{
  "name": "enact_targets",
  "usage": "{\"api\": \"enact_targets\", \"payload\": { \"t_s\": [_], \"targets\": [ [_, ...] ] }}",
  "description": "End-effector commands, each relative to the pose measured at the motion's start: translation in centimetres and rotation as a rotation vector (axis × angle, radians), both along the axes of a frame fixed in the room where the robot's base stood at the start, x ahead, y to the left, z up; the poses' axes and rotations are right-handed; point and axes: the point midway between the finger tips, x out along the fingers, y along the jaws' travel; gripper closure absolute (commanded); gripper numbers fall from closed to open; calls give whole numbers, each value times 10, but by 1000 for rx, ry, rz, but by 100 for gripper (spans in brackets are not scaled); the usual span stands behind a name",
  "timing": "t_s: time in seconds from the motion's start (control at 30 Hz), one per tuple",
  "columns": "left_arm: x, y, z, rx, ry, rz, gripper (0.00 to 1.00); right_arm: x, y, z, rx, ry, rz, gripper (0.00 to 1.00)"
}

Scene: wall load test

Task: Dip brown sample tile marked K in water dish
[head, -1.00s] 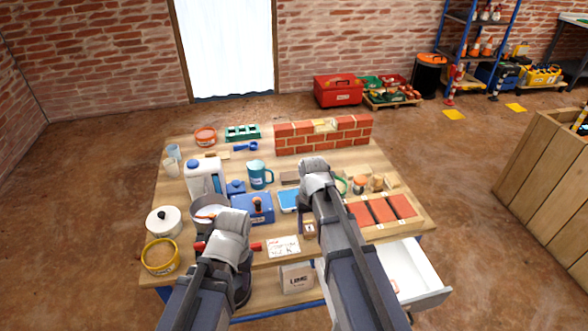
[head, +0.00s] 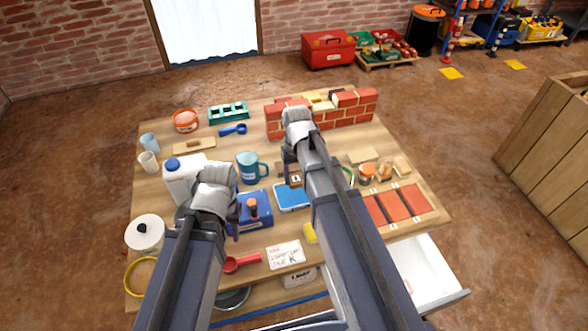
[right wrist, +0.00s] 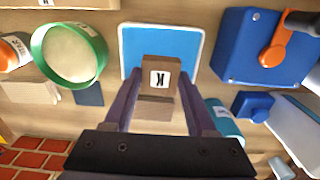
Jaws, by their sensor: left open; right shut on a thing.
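The brown sample tile marked K (right wrist: 160,77) is between the fingers of my right gripper (right wrist: 160,100) in the right wrist view. In the head view the tile (head: 296,180) shows below my right gripper (head: 292,165). The shallow dish with a blue inside and pale rim (head: 291,197) looks like the water dish. In the right wrist view the dish (right wrist: 182,44) lies behind the tile. The tile overlaps it there; I cannot tell whether they touch. My left gripper (head: 235,210) is open beside the blue box; its fingers are partly hidden.
A blue box (head: 262,212) stands left of the dish. A teal mug (head: 248,168) and small brick wall (head: 345,108) are behind. Red tiles (head: 402,204) lie at right. A red scoop (head: 243,262), card (head: 286,255) and yellow sponge (head: 310,233) lie near the front edge.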

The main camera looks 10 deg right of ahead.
Motion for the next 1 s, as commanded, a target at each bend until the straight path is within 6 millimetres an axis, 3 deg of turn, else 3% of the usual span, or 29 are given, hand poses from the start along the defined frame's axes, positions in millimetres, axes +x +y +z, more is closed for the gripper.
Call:
{"api": "enact_targets", "payload": {
  "t_s": [0.27, 0.73, 1.0],
  "targets": [
    [0, 0, -10, 0, 0, 0, 55, 0, 0, -10, 0, 0, 0, 88],
    [0, 0, -55, 0, 0, 0, 55, 0, 0, -55, 0, 0, 0, 88],
    [0, 0, -60, 0, 0, 0, 55, 0, 0, -60, 0, 0, 0, 88]
  ]
}}
